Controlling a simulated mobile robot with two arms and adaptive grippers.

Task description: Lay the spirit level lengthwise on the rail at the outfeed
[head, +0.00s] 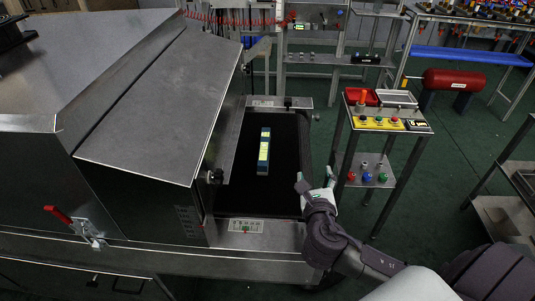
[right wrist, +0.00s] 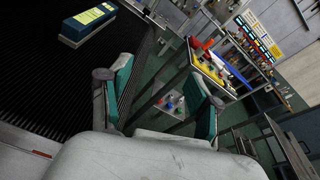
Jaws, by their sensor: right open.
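A blue bar with a yellow label, which looks like the spirit level (head: 264,150), lies on the black belt (head: 238,190) at the outfeed. It also shows at the upper left of the right wrist view (right wrist: 88,24). Metal rails border the belt: a near rail (head: 284,236) with a label plate, and a far rail (head: 264,101). My right gripper (head: 316,180) is open and empty at the belt's right end, right of the bar and apart from it. Its two fingers also show spread in the right wrist view (right wrist: 160,88). My left gripper is not in view.
The dryer's metal hood (head: 165,95) stands left of the belt, with a knob (head: 215,177) at its edge. A stand with a yellow button panel (head: 382,123) is to the right. A red cylinder (head: 452,80) is farther back. Much of the belt is bare.

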